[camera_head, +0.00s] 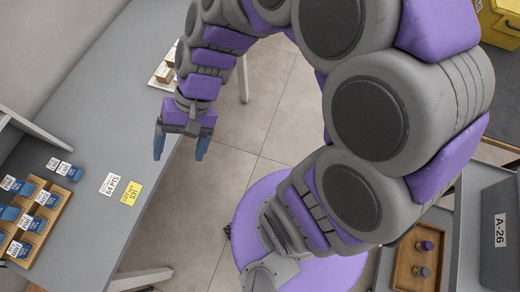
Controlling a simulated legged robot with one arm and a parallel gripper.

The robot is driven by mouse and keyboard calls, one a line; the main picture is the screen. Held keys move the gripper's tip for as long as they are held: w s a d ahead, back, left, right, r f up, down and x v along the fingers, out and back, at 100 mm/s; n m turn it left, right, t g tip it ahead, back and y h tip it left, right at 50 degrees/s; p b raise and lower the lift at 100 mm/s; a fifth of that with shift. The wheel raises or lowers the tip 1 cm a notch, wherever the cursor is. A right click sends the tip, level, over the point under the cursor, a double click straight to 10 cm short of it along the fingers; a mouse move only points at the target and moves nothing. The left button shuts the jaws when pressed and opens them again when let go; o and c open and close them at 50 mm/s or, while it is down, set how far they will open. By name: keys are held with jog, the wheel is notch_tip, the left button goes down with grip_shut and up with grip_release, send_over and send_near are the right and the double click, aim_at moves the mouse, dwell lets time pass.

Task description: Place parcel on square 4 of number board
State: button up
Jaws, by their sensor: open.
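My gripper (181,146) hangs open and empty above the right edge of the grey counter (118,103), its two blue fingers apart and pointing down the picture. Just beyond it, small brown boxes (163,73), possibly parcels, sit on a pale flat board (155,83) at the counter's edge. My wrist hides part of this board and perhaps more boxes. I cannot read any numbers on it, so I cannot tell whether it is the number board or where square 4 is.
A wooden rack (57,214) of blue labelled boxes stands at lower left. Loose blue boxes (70,172) and white (110,184) and yellow (131,192) cards lie nearby. A wooden tray (401,268) with small bottles and a grey A-26 bin (500,258) are at lower right.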

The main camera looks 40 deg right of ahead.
jog(key=s+d+n+h, duration=0.3)
jog(key=s+d+h, duration=0.4)
jog(key=s+d, duration=0.4)
jog(key=shift+d+r, duration=0.45)
jog(key=shift+d, duration=0.45)
